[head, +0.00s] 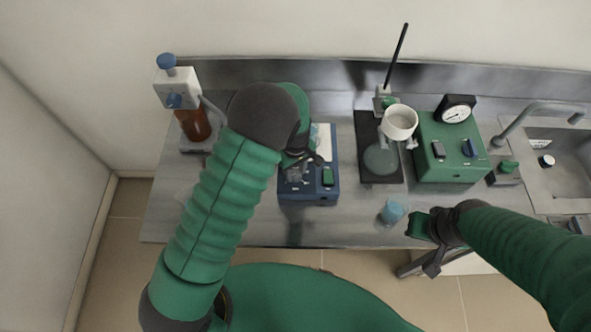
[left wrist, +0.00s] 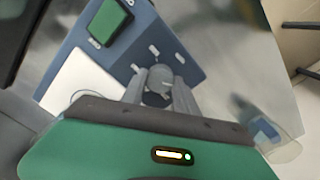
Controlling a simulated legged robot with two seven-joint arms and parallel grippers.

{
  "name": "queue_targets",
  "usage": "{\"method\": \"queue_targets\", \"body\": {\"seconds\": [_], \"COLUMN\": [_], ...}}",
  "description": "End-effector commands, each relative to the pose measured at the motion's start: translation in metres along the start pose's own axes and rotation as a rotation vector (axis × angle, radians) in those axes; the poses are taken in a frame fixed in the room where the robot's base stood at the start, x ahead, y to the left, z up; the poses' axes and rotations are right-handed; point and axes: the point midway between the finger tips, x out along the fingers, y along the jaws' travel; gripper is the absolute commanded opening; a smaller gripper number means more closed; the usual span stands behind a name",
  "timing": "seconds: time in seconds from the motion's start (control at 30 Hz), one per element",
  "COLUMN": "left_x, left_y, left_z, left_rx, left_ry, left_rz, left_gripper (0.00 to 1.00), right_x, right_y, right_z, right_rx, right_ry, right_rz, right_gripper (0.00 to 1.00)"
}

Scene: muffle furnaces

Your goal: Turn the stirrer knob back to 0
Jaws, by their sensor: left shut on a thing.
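The stirrer (head: 308,192) is a blue box with a white top plate, standing on the bench at the middle. In the left wrist view its blue front panel (left wrist: 190,60) carries a round grey knob (left wrist: 160,78) with white marks around it and a green switch (left wrist: 110,22). My left gripper (left wrist: 160,95) is shut on the knob, with one finger on each side. In the head view the left gripper (head: 297,170) is over the stirrer's left part and partly covers the knob. My right gripper (head: 430,255) is away from the stirrer, near the bench's front edge; its fingers are unclear.
A blue-tinted beaker (head: 392,212) stands right of the stirrer near the front edge. A stand with a white ring-held bowl (head: 399,122), a green box with a gauge (head: 452,150) and a sink (head: 560,160) are farther right. A brown bottle dispenser (head: 192,125) stands at left.

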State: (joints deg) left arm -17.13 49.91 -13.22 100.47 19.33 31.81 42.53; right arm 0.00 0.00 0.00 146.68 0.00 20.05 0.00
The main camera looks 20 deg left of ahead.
Motion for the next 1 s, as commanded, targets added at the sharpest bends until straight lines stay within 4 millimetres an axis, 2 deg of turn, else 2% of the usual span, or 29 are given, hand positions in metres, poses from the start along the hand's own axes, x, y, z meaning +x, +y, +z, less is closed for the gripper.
{"method": "queue_targets", "body": {"seconds": [0.3,0.33,0.5,0.83,0.93,1.0], "left_x": [-0.001,-0.001,-0.001,-0.004,-0.018,-0.034], "left_y": [0.002,0.002,0.001,0.001,0.002,0.002], "left_z": [-0.001,-0.001,0.000,0.000,-0.001,0.000], "left_rx": [-0.003,-0.003,-0.002,-0.001,-0.001,0.000], "left_ry": [0.002,0.002,0.001,0.001,0.003,0.003], "left_rz": [0.005,0.005,0.003,0.003,0.005,0.006], "left_gripper": [0.00,0.38,0.57,0.57,0.57,0.57], "right_x": [0.000,0.000,0.000,0.001,0.004,0.006], "right_y": [0.000,0.000,0.000,0.000,0.000,0.000], "right_z": [0.000,0.000,0.000,0.000,0.001,0.001], "right_rx": [0.000,0.000,0.000,0.000,0.000,0.000], "right_ry": [0.000,0.000,0.000,0.000,0.000,0.000], "right_rz": [0.000,0.000,0.000,0.000,0.000,0.000], "right_gripper": [0.00,0.00,0.00,0.00,0.00,0.00]}}
